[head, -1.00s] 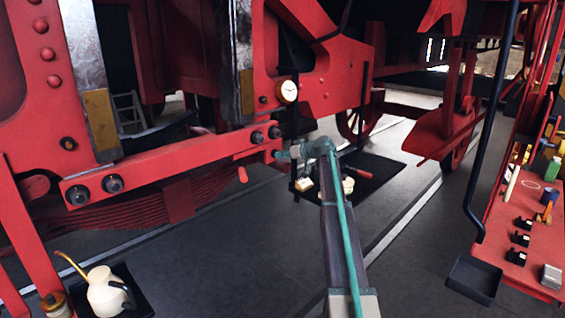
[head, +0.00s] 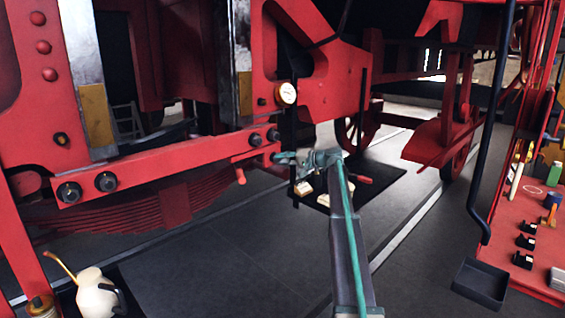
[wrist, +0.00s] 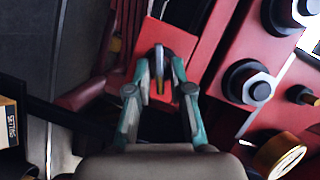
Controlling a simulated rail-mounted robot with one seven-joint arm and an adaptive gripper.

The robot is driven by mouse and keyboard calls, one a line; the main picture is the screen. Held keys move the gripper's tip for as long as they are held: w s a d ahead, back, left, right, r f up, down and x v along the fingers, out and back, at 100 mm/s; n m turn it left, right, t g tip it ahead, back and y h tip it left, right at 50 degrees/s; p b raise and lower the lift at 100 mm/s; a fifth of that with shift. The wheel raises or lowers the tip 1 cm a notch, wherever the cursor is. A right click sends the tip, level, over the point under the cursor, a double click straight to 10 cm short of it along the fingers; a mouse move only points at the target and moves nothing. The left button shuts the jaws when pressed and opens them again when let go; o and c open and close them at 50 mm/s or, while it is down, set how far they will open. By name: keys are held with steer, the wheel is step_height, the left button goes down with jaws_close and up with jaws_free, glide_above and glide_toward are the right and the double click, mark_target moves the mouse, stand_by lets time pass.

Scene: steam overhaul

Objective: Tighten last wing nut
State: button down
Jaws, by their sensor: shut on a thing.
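My gripper (head: 278,157) reaches to the right end of a red horizontal beam (head: 165,162) on the locomotive frame. In the wrist view my gripper (wrist: 160,72) has its two teal-and-grey fingers closed on a small upright metal piece, which looks like the wing nut (wrist: 158,62). The piece stands against a red bracket (wrist: 170,38). The fingertips hide part of it, and its threads cannot be seen. In the head view the wing nut is too small and covered to make out.
Large hex bolts (wrist: 249,84) and a brass-rimmed gauge (wrist: 280,154) lie right of my gripper in the wrist view. The gauge also shows in the head view (head: 286,94). A cream oil can (head: 95,292) stands front left.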

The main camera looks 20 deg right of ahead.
steer(key=shift+d+f+m+t+y+b, duration=0.15)
steer(key=shift+m+y, duration=0.2)
steer(key=shift+m, duration=0.45)
steer(key=shift+a+m+t+y+b, duration=0.15)
steer(key=shift+m+y, duration=0.2)
steer(key=shift+m, duration=0.45)
steer(key=c, duration=1.3)
jaws_free()
steer(key=v, duration=1.2)
